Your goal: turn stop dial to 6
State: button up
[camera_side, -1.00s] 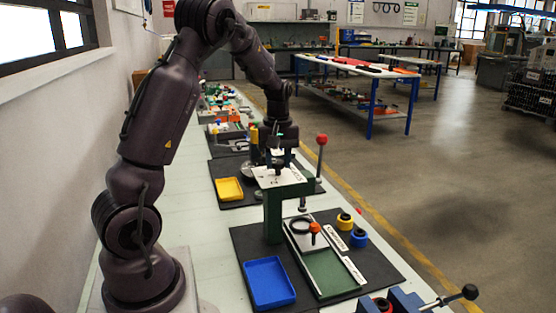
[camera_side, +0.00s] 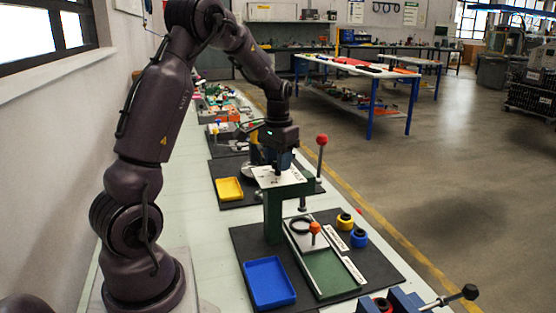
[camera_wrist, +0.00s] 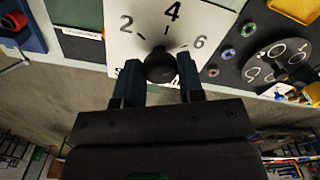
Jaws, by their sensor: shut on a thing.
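The stop dial (camera_wrist: 160,67) is a round black knob on a white plate (camera_wrist: 120,42) marked 2, 4 and 6. In the wrist view the 4 is straight above the knob, the 2 to its left and the 6 to its right. My gripper (camera_wrist: 159,60) has its two dark blue fingers on either side of the knob, shut on it. In the side view my gripper (camera_side: 278,172) points down at the white plate (camera_side: 265,178) on top of the green press stand (camera_side: 273,215). I cannot tell which number the dial points to.
A red-knobbed lever (camera_side: 322,140) stands just right of my gripper. In front of the stand are a blue tray (camera_side: 269,283), a green fixture plate (camera_side: 330,272), and yellow (camera_side: 345,221) and blue (camera_side: 359,238) rings. A yellow tray (camera_side: 229,189) lies behind to the left.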

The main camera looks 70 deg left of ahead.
jog(key=shift+m, duration=1)
jog(key=o, duration=0.9)
notch_tip(320, 180, up, 13)
jog(key=shift+r, duration=0.1)
